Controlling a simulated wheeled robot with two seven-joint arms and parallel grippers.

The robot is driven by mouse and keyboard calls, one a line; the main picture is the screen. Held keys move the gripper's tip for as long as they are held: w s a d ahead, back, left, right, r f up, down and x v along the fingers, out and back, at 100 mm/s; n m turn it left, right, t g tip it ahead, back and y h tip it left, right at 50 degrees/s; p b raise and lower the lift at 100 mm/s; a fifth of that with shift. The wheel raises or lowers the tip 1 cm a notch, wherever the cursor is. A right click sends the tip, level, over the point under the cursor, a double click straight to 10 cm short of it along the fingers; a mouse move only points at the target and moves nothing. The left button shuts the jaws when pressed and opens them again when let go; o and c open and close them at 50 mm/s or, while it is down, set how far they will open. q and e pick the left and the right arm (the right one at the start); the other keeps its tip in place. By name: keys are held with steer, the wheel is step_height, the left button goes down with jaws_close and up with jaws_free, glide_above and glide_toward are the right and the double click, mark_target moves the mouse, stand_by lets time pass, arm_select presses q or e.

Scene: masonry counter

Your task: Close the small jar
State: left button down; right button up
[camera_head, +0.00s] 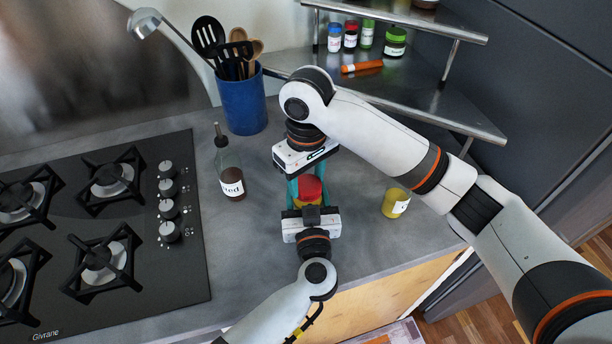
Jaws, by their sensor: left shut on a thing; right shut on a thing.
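The small jar shows as a red lid-like top (310,187) between my two grippers, above the counter's front part. Its body is mostly hidden by the grippers. My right gripper (308,175) reaches in from behind, its arm coming from the right, and is shut on the red lid. My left gripper (309,204) reaches in from the front and is shut on the jar. The teal finger parts flank the red piece. I cannot tell how fully the lid sits on the jar.
A dark bottle (230,170) stands left of the grippers, and a yellow jar (396,202) stands right. A blue utensil crock (242,103) is behind. The black stove (110,235) fills the left. A corner shelf (440,100) holds several small jars.

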steer(key=m, duration=0.9)
steer(key=shift+d+m, duration=0.1)
steer(key=shift+m, duration=0.2)
steer(key=m, duration=0.4)
steer(key=shift+d, duration=0.1)
steer(key=m, duration=0.6)
steer(key=o, duration=1)
steer(key=shift+s, duration=0.1)
steer(key=shift+o, duration=0.2)
step_height(320, 180, up, 12)
